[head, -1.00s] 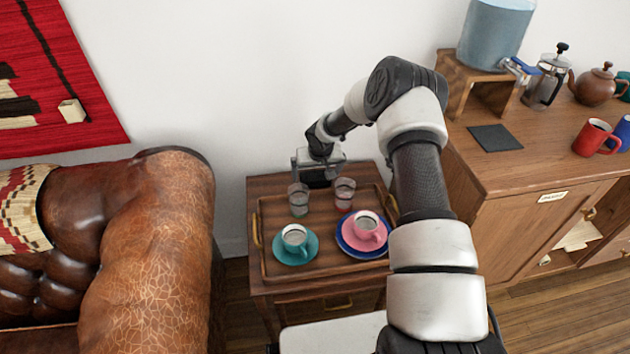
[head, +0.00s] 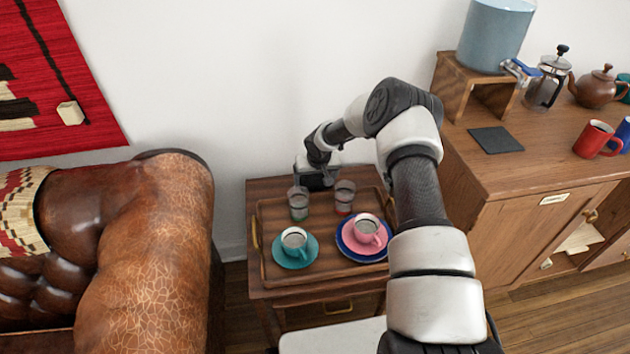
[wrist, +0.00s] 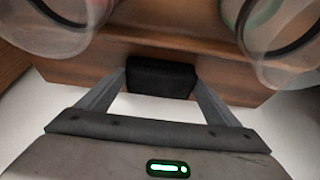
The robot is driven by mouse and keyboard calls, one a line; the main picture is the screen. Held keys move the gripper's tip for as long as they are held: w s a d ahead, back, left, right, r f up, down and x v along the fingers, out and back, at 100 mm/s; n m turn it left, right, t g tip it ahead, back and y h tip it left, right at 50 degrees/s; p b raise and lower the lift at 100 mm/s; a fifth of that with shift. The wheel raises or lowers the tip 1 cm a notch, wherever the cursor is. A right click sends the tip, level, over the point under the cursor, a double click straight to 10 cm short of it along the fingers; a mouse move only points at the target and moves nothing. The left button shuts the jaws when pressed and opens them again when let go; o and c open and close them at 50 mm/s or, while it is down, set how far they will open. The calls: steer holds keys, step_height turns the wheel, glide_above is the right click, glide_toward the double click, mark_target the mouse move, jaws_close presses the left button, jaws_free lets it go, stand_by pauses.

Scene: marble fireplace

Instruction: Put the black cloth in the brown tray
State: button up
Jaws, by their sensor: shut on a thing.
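The black cloth (wrist: 160,77) looks like a small folded black block in the wrist view. My gripper (wrist: 160,85) is shut on it, with a grey finger at each side. In the head view my gripper (head: 315,180) is at the back of the small wooden table, behind two glasses, and the cloth cannot be told apart from it. The brown tray (head: 327,265) lies on that table, in front of my gripper. How far the cloth is above the wood is unclear.
Two clear glasses (head: 298,204) (head: 345,195) stand in the tray's back part. A teal cup (head: 294,241) and a pink cup (head: 367,229) stand on saucers in front. The white wall (head: 230,100) is close behind. A flat black square (head: 495,140) lies on the right cabinet.

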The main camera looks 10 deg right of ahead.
step_height(320, 180, up, 10)
steer(key=p, duration=0.2)
step_height(320, 180, up, 8)
steer(key=p, duration=0.3)
glide_above(315, 180)
steer(key=s+r+b, duration=0.2)
steer(key=s+r, duration=0.2)
steer(key=s, duration=0.5)
steer(key=s+r+b, duration=0.1)
steer(key=s+r, duration=0.3)
steer(key=s, duration=0.6)
steer(key=p+v, duration=1.9)
steer(key=p, duration=0.2)
steer(key=shift+s, duration=0.4)
